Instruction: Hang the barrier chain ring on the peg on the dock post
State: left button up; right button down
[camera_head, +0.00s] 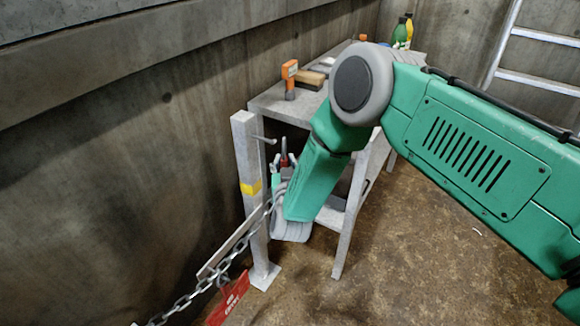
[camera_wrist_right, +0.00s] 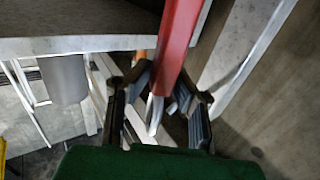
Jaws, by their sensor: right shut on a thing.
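The pale grey dock post (camera_head: 247,165) stands upright left of centre in the head view, with a yellow band. Its thin peg (camera_head: 264,140) sticks out to the right near the top. The barrier chain (camera_head: 222,268) rises from the lower left past the post towards my right wrist. My right gripper (camera_head: 283,162) is just right of the post, below peg height. In the wrist view its dark fingers (camera_wrist_right: 162,100) are closed around a red bar-like piece (camera_wrist_right: 178,42). I cannot make out the ring or where the chain joins that piece. My left gripper is out of view.
A grey table (camera_head: 272,103) behind the post carries an orange tool (camera_head: 290,78), a wooden-looking block (camera_head: 310,80) and bottles (camera_head: 401,32). A concrete wall (camera_head: 120,150) runs along the left; the right floor is mostly clear.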

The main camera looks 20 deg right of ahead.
jog(key=shift+w+a+f+b, duration=0.25)
jog(key=shift+w+a+b, duration=0.35)
jog(key=shift+w+b, duration=0.15)
jog(key=shift+w+a+f+b, duration=0.2)
jog(key=shift+w+a+b, duration=0.35)
jog(key=shift+w+b, duration=0.2)
jog(key=shift+w+a+f+b, duration=0.25)
jog(key=shift+w+a+b, duration=0.35)
jog(key=shift+w+b, duration=0.15)
jog(key=c, duration=1.4)
grip_release()
jog(key=shift+o, duration=0.2)
jog(key=shift+f, duration=0.1)
